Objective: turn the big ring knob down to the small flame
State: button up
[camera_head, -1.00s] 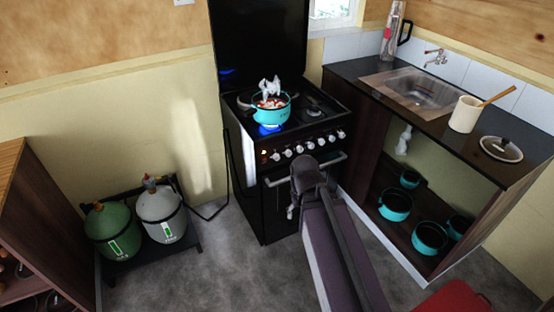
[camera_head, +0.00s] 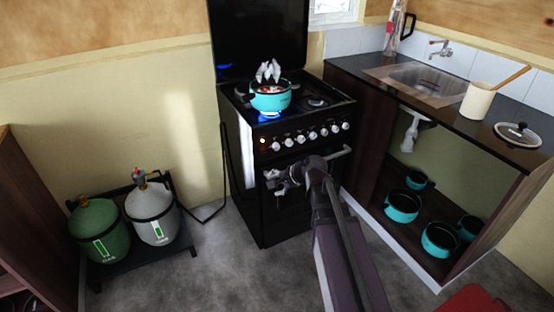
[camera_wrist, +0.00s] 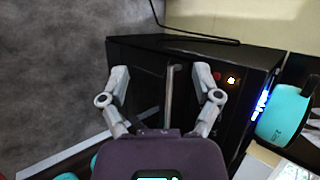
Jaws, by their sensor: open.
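The black stove (camera_head: 282,215) has a row of several pale knobs (camera_head: 301,139) along its front panel. Which one is the big ring knob I cannot tell. A turquoise pot (camera_head: 271,98) stands on the front left burner over a blue flame (camera_head: 269,116), with white steam above it. My gripper (camera_head: 272,182) is in front of the oven door, below the left end of the knob row. In the wrist view my gripper (camera_wrist: 162,70) is open and empty, its fingers on either side of the oven handle (camera_wrist: 170,90). The right finger is close to the knob panel.
Two gas cylinders (camera_head: 152,214) stand on a low rack at left. A counter with a sink (camera_head: 430,80), white pot (camera_head: 477,102) and lid stands at right, with several turquoise pots (camera_head: 402,206) on its shelf.

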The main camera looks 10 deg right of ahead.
jog(key=w+d+f+m+t+y+b, duration=0.1)
jog(key=w+f+m+t+b, duration=0.1)
jog(key=w+m+b, duration=0.2)
jog(key=w+d+f+m+t+b, duration=0.1)
jog(key=w+f+m+t+b, duration=0.1)
jog(key=w+m+t+b, duration=0.15)
jog(key=m+t+h+b, duration=0.2)
jog(key=m+t+b, duration=0.3)
jog(key=m+b, duration=0.8)
send_near(278, 147)
jog(key=s+d+m+p, duration=0.1)
jog(key=s+m+p, duration=0.1)
jog(key=s, duration=0.1)
jog(key=shift+s+d+f, duration=0.15)
jog(key=shift+s+f, duration=0.05)
jog(key=shift+w, duration=0.1)
jog(key=x, duration=1.3)
jog(key=shift+w+a+r, duration=0.15)
jog(key=shift+w+a, duration=0.1)
grip_shut()
